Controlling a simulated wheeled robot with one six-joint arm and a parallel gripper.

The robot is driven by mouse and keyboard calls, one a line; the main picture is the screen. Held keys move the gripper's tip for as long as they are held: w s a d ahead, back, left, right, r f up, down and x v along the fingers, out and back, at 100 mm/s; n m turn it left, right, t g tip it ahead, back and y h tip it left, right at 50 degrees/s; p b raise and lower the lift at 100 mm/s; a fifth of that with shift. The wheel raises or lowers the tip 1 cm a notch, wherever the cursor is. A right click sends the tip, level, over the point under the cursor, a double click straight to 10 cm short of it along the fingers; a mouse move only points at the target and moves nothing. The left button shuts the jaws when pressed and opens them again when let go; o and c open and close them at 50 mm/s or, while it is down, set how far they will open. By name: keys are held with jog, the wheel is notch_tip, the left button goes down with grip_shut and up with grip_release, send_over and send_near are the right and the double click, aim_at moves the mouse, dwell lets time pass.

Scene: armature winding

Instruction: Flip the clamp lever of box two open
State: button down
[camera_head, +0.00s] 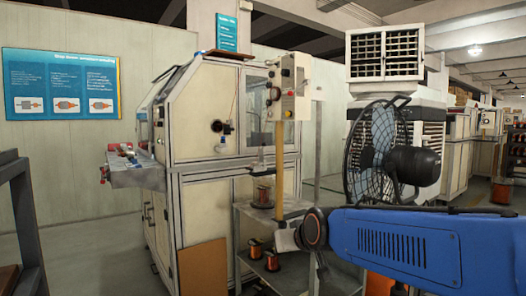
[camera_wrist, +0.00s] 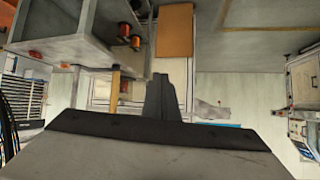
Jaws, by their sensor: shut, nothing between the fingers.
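I cannot make out a clamp lever or a marking for box two in either view. A pale control box (camera_head: 289,86) with knobs sits on a yellow post (camera_head: 279,170) in front of the winding machine (camera_head: 205,120). The yellow post also shows in the wrist view (camera_wrist: 115,92), left of my fingers. My gripper (camera_head: 283,238) is at the end of my blue arm, low by the foot of the post in the head view. In the wrist view my gripper (camera_wrist: 161,88) shows as dark fingers closed together, holding nothing.
A grey shelf (camera_head: 240,232) with copper wire spools (camera_head: 264,195) stands behind my gripper. A large fan (camera_head: 380,150) stands to the right, behind my arm. A brown panel (camera_head: 203,267) leans against the machine. A metal ledge (camera_head: 138,178) juts from the machine's left.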

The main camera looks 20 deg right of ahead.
jog(key=w+r+m+t+h, duration=0.15)
jog(key=w+r, duration=0.25)
jog(key=w, duration=0.4)
jog(key=w+d+r+t, duration=0.1)
jog(key=w+r+t, duration=0.25)
jog(key=w, duration=0.45)
jog(key=w+r+m+t, duration=0.1)
jog(key=w+r+t, duration=0.1)
jog(key=w+r, duration=0.45)
jog(key=w+d+r+m+t+h, duration=0.1)
jog(key=w+d+r+h, duration=0.1)
jog(key=w, duration=0.7)
jog(key=w+d+r+m+t+h, duration=0.2)
jog(key=w+d+r+h, duration=0.1)
jog(key=w, duration=0.6)
jog(key=w+d+r+m+t+h, duration=0.1)
jog(key=w+d+h, duration=0.3)
jog(key=w, duration=0.5)
jog(key=shift+r+m+h, duration=0.65)
jog(key=shift+r+m, duration=0.1)
jog(key=shift+r, duration=0.15)
jog(key=shift+w+d+m+g+h, duration=0.15)
jog(key=shift+d+m+g+h, duration=0.2)
jog(key=shift+d+m+g, duration=0.35)
jog(key=shift+w+d+m+g+h, duration=0.1)
jog(key=shift+d+m+g+h, duration=0.35)
jog(key=shift+m, duration=0.45)
